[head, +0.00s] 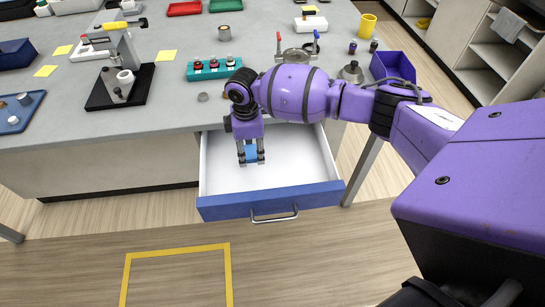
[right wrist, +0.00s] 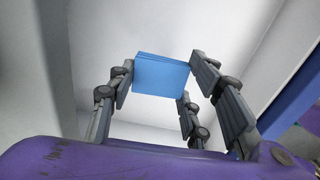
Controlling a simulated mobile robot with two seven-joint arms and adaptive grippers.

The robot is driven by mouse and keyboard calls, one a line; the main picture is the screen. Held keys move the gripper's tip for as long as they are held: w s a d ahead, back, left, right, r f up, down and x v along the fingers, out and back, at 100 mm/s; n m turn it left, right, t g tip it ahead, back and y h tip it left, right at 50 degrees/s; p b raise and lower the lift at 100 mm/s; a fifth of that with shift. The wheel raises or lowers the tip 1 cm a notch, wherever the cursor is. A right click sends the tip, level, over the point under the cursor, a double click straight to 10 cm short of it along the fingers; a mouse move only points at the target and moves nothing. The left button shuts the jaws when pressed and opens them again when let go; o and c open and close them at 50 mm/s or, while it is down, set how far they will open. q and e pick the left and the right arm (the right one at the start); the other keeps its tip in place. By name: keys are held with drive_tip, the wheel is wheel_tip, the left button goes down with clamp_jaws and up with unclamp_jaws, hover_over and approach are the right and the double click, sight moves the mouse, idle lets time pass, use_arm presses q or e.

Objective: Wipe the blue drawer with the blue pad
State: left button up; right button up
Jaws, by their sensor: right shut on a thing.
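The blue drawer (head: 272,202) is pulled open from the grey bench; its front is blue with a metal handle, and its inside is white and looks empty. My right gripper (head: 250,158) points down into the drawer, shut on the blue pad (head: 251,152). In the right wrist view the pad (right wrist: 160,75) sits between the fingers (right wrist: 162,85), over the white drawer bottom. I cannot tell whether the pad touches the bottom. My left gripper is not in view.
The bench top (head: 160,115) above the drawer carries a teal rack (head: 213,69), a black-based press (head: 120,85), a blue tray (head: 18,112) and a purple bin (head: 393,67). A yellow floor outline (head: 178,253) lies in front. The floor before the drawer is clear.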

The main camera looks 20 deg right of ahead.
wheel_tip(320, 180, up, 3)
drive_tip(key=shift+w+r+p, duration=0.1)
drive_tip(key=shift+p, duration=0.45)
drive_tip(key=shift+r, duration=0.1)
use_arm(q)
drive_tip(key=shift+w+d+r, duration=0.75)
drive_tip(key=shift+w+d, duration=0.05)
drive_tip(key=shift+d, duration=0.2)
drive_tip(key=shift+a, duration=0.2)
